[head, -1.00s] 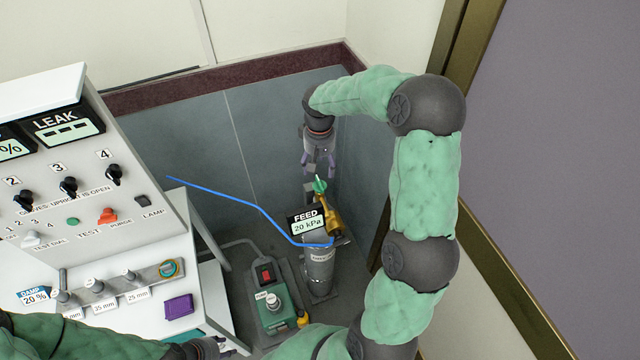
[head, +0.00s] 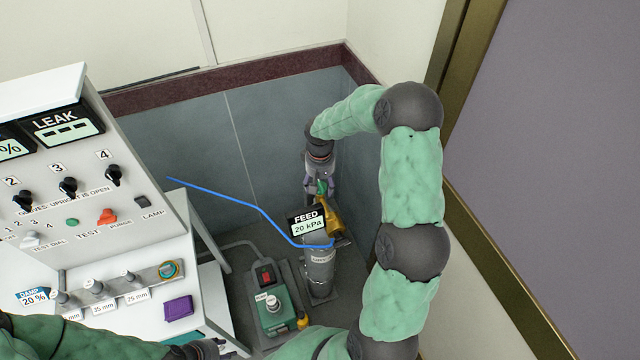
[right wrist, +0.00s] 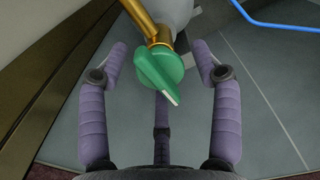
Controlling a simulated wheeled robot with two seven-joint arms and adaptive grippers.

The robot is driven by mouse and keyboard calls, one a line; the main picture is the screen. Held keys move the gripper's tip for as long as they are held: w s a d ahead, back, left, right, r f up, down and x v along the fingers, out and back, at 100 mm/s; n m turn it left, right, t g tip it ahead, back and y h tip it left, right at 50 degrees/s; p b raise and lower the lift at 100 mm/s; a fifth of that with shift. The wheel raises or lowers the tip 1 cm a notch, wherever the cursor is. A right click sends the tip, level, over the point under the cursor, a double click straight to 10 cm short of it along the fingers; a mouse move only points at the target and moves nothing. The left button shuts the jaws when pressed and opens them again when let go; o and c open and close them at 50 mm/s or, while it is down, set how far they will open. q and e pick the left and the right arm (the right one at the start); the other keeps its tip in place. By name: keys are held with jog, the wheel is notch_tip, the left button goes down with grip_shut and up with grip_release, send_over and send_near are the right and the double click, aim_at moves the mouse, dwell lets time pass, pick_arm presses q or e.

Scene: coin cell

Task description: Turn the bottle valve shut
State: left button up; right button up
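The bottle valve's green handle (right wrist: 160,78) sits on a brass fitting (right wrist: 158,35) on top of the grey bottle (head: 319,272). In the head view the green handle (head: 322,187) shows just under my right gripper (head: 320,186). In the right wrist view my right gripper (right wrist: 162,68) is open, its purple fingers apart on both sides of the handle; I see gaps and no clear contact. My left gripper (head: 212,348) is at the bottom edge, partly cut off, and its fingers are too unclear to judge.
A FEED display (head: 307,223) reading 20 kPa stands beside the valve, with a blue hose (head: 262,209) running left. A green pump box (head: 272,310) is on the floor left of the bottle. A white control panel (head: 150,232) fills the left; walls enclose the corner.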

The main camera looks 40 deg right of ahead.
jog(key=c, duration=0.8)
jog(key=shift+n, duration=0.4)
jog(key=n, duration=0.3)
jog(key=shift+n+p, duration=0.3)
jog(key=shift+p, duration=0.1)
jog(key=n+p, duration=0.1)
jog(key=n, duration=0.3)
jog(key=shift+r+n, duration=0.1)
jog(key=shift+n, duration=0.2)
jog(key=n+p, duration=0.1)
jog(key=n, duration=0.3)
jog(key=shift+n+p, duration=0.85)
jog(key=shift+n, duration=1.65)
